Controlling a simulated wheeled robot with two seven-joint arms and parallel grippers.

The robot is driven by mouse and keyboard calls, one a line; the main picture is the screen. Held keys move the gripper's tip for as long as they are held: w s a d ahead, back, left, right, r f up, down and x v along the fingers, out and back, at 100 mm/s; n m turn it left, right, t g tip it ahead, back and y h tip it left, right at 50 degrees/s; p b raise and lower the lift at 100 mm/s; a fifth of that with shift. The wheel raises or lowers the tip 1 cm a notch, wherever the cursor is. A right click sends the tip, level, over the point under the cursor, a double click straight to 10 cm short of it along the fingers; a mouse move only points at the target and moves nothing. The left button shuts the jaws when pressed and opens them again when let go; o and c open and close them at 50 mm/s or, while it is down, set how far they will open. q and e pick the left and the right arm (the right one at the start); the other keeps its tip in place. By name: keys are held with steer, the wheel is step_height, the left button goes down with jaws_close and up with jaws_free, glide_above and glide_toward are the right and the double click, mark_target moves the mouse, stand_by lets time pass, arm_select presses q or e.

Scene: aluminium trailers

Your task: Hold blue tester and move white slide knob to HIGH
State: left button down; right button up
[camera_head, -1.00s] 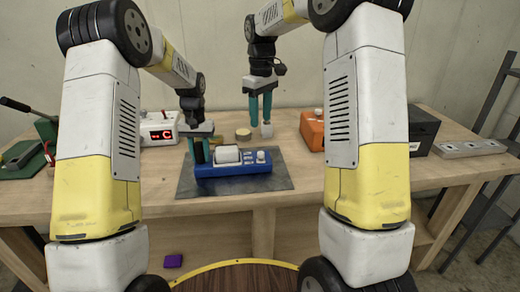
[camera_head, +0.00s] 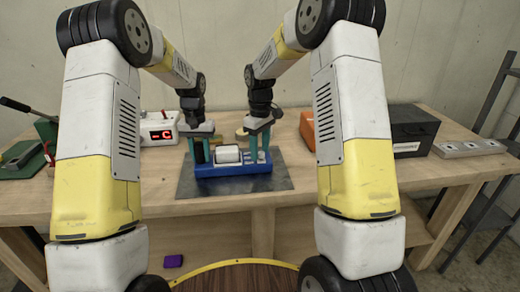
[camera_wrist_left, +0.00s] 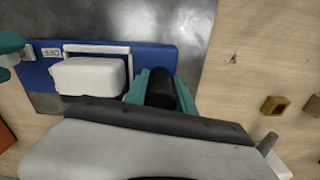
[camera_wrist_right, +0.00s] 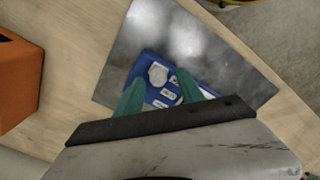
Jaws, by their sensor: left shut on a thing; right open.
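The blue tester (camera_head: 234,170) lies on a dark grey mat (camera_head: 190,187) on the workbench. My left gripper (camera_head: 199,151) is shut on the black grip (camera_wrist_left: 161,89) at the tester's left end. A large white block (camera_head: 228,154) sits on the tester's middle and also shows in the left wrist view (camera_wrist_left: 90,75). My right gripper (camera_head: 260,150) is open over the tester's right end. In the right wrist view, a smaller white knob (camera_wrist_right: 158,74) and white labels (camera_wrist_right: 166,96) show between its fingers (camera_wrist_right: 160,79). I cannot read the labels or tell the knob's setting.
A white box with a red display (camera_head: 160,132) stands behind left. An orange box (camera_head: 308,130) and a dark box (camera_head: 412,132) are to the right, partly behind my right arm. A white socket strip (camera_head: 468,148) lies further right. The mat's front edge is clear.

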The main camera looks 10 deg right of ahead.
jaws_close()
steer(key=shift+a, duration=0.15)
stand_by(1.3)
